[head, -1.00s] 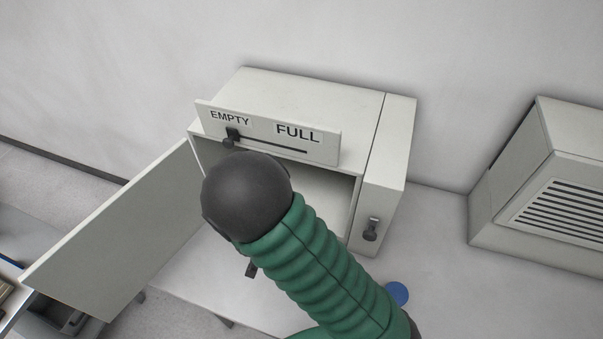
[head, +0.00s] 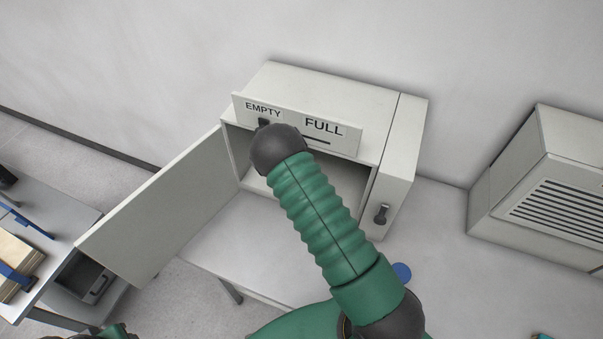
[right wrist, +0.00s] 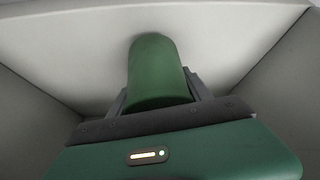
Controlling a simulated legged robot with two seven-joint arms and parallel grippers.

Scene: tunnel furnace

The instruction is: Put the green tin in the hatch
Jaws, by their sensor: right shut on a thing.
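The green tin (right wrist: 155,65) is between the fingers of my right gripper (right wrist: 157,92) in the right wrist view, and the gripper is shut on it. Pale surfaces surround it there, apparently the inside of the hatch; whether the tin touches one I cannot tell. In the head view my right arm reaches to the hatch (head: 226,157), a pale grey box with an open front; the tin and right gripper are hidden behind the arm. Its door (head: 160,210) stands open to the left. My left gripper is not in view.
A sign with EMPTY and FULL and a slider (head: 345,137) spans the top of the opening. A dark latch (head: 381,214) is on the box's right part. A blue disc (head: 402,271) lies on the pale table (head: 440,240). A vented unit (head: 545,190) stands at right.

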